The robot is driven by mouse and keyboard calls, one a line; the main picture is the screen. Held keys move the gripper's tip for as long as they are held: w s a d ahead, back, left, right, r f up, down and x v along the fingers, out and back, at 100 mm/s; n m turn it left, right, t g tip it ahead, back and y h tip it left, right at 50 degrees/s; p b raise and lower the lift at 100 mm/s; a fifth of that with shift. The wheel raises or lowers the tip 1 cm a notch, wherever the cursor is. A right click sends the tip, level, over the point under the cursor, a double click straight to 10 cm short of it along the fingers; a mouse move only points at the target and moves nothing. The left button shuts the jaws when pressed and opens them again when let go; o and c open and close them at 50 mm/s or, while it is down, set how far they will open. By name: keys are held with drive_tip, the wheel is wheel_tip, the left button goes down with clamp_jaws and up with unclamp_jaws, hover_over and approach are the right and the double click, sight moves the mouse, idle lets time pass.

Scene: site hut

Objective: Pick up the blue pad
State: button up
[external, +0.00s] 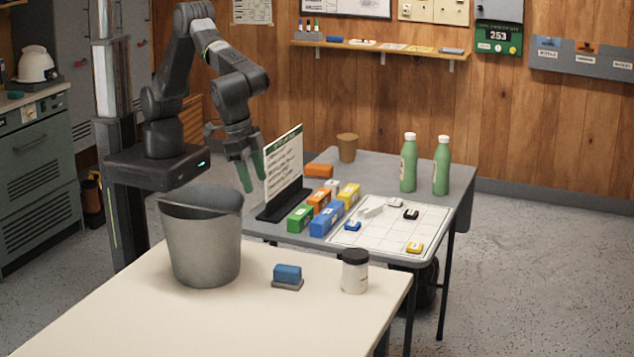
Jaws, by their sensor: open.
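A blue pad (287,273) sits on a thin grey-brown base on the near cream table, between the bucket and a white jar. My gripper (254,184) has green fingers that point down. It is open and empty, in the air behind the bucket and just left of the upright sign. It is well apart from the blue pad, further back and higher in the picture.
A grey bucket (202,240) and the black-lidded jar (355,272) flank the pad on the cream table (270,325). The grey table behind holds the sign (284,165), several coloured boxes, a grid board (385,236), a brown cup (347,147) and green bottles (409,165).

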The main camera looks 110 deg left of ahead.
sight(283, 267)
drive_tip(key=w+f+g+b, duration=0.1)
drive_tip(key=w+f, duration=0.1)
drive_tip(key=f, duration=0.4)
drive_tip(key=w+f+g+b, duration=0.1)
drive_tip(key=w+f+b, duration=0.1)
drive_tip(key=f, duration=0.5)
drive_tip(key=w+f+g+b, duration=0.1)
drive_tip(key=w+f+b, duration=0.1)
drive_tip(key=f, duration=0.4)
drive_tip(key=shift+w+a+f, duration=0.15)
drive_tip(key=shift+w+a, duration=0.1)
drive_tip(key=shift+w, duration=0.4)
drive_tip(key=f, duration=0.4)
drive_tip(key=shift+s+a+f+p, duration=0.2)
drive_tip(key=shift+s+a+p, duration=0.1)
drive_tip(key=shift+s, duration=0.1)
drive_tip(key=shift+f, duration=0.4)
drive_tip(key=shift+c, duration=0.2)
drive_tip(key=c, duration=0.9)
